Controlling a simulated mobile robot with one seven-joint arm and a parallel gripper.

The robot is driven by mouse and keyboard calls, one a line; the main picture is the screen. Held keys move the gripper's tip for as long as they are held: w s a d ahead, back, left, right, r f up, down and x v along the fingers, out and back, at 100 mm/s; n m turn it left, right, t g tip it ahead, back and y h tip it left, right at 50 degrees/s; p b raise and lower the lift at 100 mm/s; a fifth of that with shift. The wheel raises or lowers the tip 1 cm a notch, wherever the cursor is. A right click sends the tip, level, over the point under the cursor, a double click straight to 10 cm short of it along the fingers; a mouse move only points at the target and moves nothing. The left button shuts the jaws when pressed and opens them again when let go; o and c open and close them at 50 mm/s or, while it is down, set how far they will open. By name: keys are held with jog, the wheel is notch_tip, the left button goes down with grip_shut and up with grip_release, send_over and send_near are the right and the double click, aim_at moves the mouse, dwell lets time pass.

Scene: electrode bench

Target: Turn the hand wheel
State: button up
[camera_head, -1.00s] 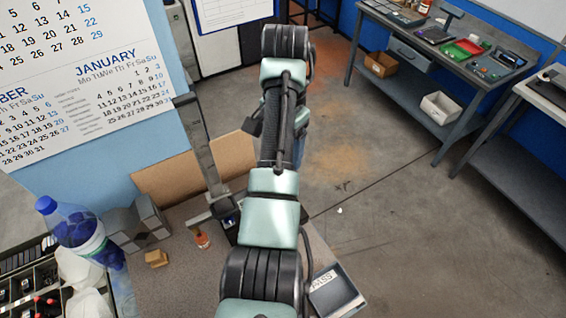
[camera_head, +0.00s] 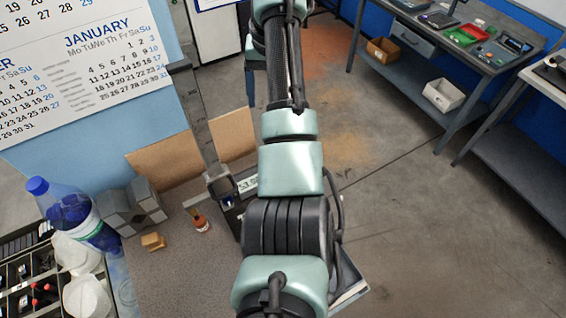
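I see no hand wheel that I can make out. A tall grey height gauge (camera_head: 205,125) stands upright on the bench, left of my arm. Its slider carries a small digital display (camera_head: 247,184), partly covered by my arm, and the gauge's base is mostly hidden behind the arm. My arm runs up the middle of the view and leaves at the top edge. My gripper is not in view, so I cannot tell whether it is open or shut.
On the bench (camera_head: 185,275) stand a blue-capped bottle (camera_head: 72,212), grey blocks (camera_head: 132,207), a small tan block (camera_head: 152,241) and a small orange-brown item (camera_head: 200,222). A brown board (camera_head: 190,150) stands behind. A tray (camera_head: 350,278) is mostly hidden. Floor (camera_head: 390,215) at right is open.

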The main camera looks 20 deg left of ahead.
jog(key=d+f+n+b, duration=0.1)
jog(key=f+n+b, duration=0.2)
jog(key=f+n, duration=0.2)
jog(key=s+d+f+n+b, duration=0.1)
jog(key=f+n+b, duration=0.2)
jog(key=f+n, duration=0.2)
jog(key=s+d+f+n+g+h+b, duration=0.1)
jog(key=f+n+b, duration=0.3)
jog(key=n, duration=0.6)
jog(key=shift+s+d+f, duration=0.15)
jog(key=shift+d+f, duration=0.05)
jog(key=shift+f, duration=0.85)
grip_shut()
